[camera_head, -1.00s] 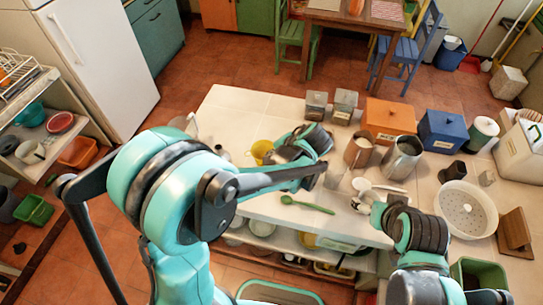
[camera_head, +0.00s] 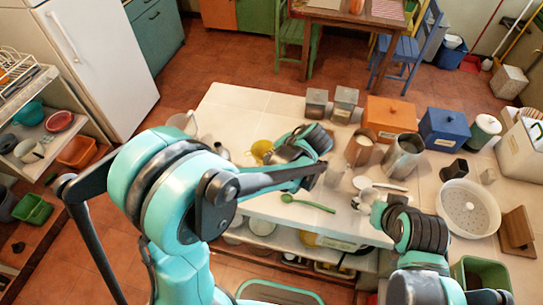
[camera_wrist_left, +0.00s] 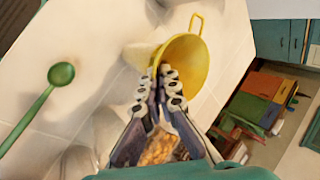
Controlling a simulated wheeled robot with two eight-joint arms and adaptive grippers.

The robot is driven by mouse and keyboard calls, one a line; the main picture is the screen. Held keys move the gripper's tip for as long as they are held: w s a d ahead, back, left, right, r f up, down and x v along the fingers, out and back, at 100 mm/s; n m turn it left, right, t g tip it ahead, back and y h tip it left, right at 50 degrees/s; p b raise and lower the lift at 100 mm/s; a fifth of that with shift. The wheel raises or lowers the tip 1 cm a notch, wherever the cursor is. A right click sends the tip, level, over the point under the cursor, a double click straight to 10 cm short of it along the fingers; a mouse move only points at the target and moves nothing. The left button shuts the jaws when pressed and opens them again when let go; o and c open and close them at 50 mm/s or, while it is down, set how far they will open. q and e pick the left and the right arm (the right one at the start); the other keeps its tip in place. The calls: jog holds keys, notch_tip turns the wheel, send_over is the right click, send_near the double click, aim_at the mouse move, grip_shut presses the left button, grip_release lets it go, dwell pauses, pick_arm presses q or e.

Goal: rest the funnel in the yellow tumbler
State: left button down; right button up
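A yellow funnel (camera_head: 262,149) with a loop handle is over the left part of the white counter in the head view. In the left wrist view the funnel (camera_wrist_left: 187,62) is tilted, its wide mouth turned sideways. My left gripper (camera_wrist_left: 164,74) has its fingertips close together on the funnel's rim; in the head view this gripper (camera_head: 272,156) is just right of the funnel. My right gripper (camera_head: 377,212) is low at the counter's front edge, and its fingers are too small to read. I cannot make out a separate yellow tumbler in either view.
A green spoon (camera_head: 308,203) lies near the counter's front edge. A metal pitcher (camera_head: 403,157), an orange box (camera_head: 389,117), a blue box (camera_head: 444,129) and a white colander (camera_head: 468,208) stand to the right. Some bare counter (camera_head: 235,105) shows at the back left.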

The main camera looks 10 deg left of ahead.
pick_arm(q)
jog(key=shift+f, duration=0.2)
dwell(0.3)
jog(key=c, duration=1.6)
grip_release()
jog(key=shift+c, duration=0.2)
jog(key=v, duration=1.2)
jog(key=shift+a, duration=0.15)
jog(key=s+a+f+n+t+h+b, duration=0.3)
jog(key=s+a+f+n+h+b, duration=0.3)
jog(key=s+a, duration=0.5)
notch_tip(320, 180, down, 3)
jog(key=b, duration=0.2)
jog(key=shift+s+f+b, duration=0.2)
jog(key=shift+b, duration=0.15)
